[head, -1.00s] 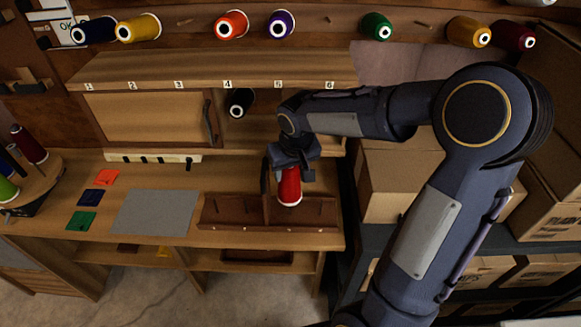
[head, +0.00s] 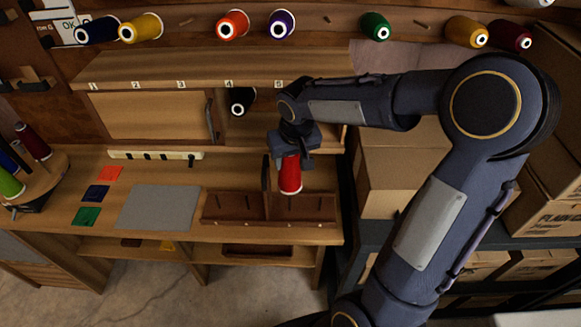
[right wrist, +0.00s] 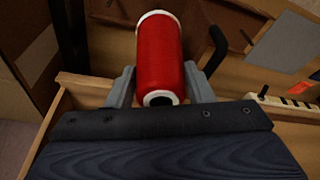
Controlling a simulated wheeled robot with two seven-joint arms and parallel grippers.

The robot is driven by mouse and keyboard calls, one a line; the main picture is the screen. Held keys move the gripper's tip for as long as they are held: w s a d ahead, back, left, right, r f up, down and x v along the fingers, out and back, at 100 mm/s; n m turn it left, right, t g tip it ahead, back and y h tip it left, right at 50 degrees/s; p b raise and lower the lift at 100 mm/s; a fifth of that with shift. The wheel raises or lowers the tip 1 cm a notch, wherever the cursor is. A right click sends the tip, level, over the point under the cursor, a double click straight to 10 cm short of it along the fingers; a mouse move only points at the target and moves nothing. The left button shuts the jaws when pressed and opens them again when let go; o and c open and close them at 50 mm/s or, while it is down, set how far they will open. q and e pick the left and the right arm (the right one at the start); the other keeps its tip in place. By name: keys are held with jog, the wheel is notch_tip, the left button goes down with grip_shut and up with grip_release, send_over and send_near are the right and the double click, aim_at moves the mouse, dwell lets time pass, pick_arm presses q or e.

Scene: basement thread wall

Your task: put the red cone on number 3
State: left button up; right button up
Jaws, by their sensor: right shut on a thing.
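The red cone (head: 290,175) is held by my right gripper (head: 290,157), above the brown divided tray (head: 235,221) on the bench. In the right wrist view the red cone (right wrist: 160,57) sits between the two grey fingers, its hollow end facing the camera. The number 3 label (head: 181,84) is on the front edge of the upper shelf (head: 160,66), up and to the left of the cone. The shelf top above that label looks bare. My right arm hides the number 6 label. My left gripper is not in view.
Cones hang on wall pegs above the shelf, including an orange one (head: 232,24) and a purple one (head: 281,24). A black cone (head: 241,99) sits in the opening under number 4. A power strip (head: 150,155) and grey mat (head: 160,207) lie left. Cardboard boxes (head: 395,170) stand right.

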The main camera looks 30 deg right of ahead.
aim_at(293, 176)
notch_tip(293, 176, down, 10)
jog(key=b, duration=0.7)
jog(key=shift+f+b, duration=0.25)
jog(key=shift+b, duration=0.05)
jog(key=shift+f, duration=0.1)
dwell(0.6)
jog(key=shift+f+b, duration=0.2)
jog(key=shift+b, duration=0.25)
jog(key=o, duration=1)
jog(key=shift+v, duration=4)
